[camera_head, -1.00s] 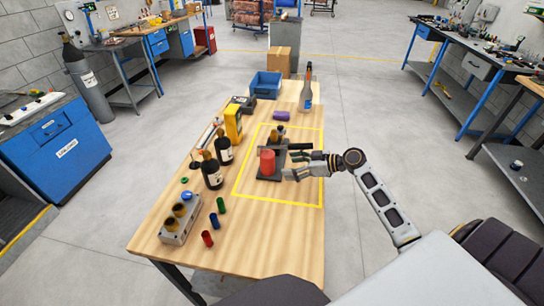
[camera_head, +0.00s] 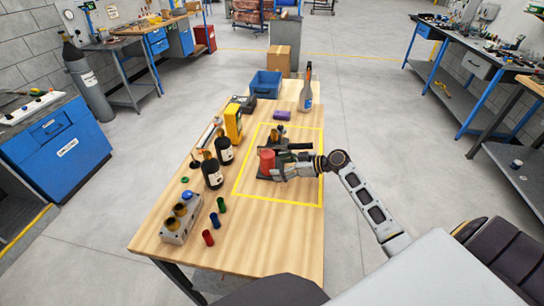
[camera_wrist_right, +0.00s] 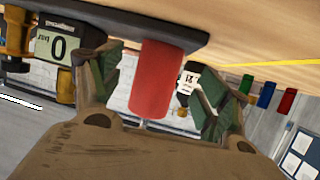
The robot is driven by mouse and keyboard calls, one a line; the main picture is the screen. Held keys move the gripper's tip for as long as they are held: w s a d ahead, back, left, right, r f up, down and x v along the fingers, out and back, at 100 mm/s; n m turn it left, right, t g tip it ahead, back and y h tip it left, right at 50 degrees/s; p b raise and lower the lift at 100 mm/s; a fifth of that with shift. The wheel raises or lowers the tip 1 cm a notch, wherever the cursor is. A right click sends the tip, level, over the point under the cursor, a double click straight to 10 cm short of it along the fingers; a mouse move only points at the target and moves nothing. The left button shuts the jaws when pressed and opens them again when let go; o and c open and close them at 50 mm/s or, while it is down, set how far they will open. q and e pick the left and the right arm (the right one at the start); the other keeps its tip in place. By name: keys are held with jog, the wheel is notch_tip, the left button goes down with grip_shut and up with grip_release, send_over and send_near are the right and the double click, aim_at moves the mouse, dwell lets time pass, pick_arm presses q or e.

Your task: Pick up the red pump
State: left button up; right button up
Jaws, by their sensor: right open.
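The red pump (camera_head: 267,160) is a red cylinder with a dark base plate, standing inside the yellow outlined area on the wooden table. It also shows large in the right wrist view (camera_wrist_right: 157,82), where the picture is turned over and the dark base is at the top. My right gripper (camera_head: 283,163) is open at the right side of the red cylinder. In the wrist view, its two green-padded fingers lie on either side of the cylinder, with a visible gap at each side. My left gripper is not in view.
Two dark bottles (camera_head: 212,170) stand left of the yellow outline. A yellow meter (camera_head: 233,123), a blue bin (camera_head: 266,84) and a spray bottle (camera_head: 305,92) are farther back. Small coloured cylinders (camera_head: 208,237) and a grey block (camera_head: 181,222) are at the front left. The table's front right is clear.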

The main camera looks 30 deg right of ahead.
aim_at(273, 165)
jog(key=shift+x, duration=1.7)
grip_shut()
jog(key=shift+w+d+r, duration=0.1)
jog(key=shift+w+r, duration=0.05)
jog(key=shift+r, duration=0.1)
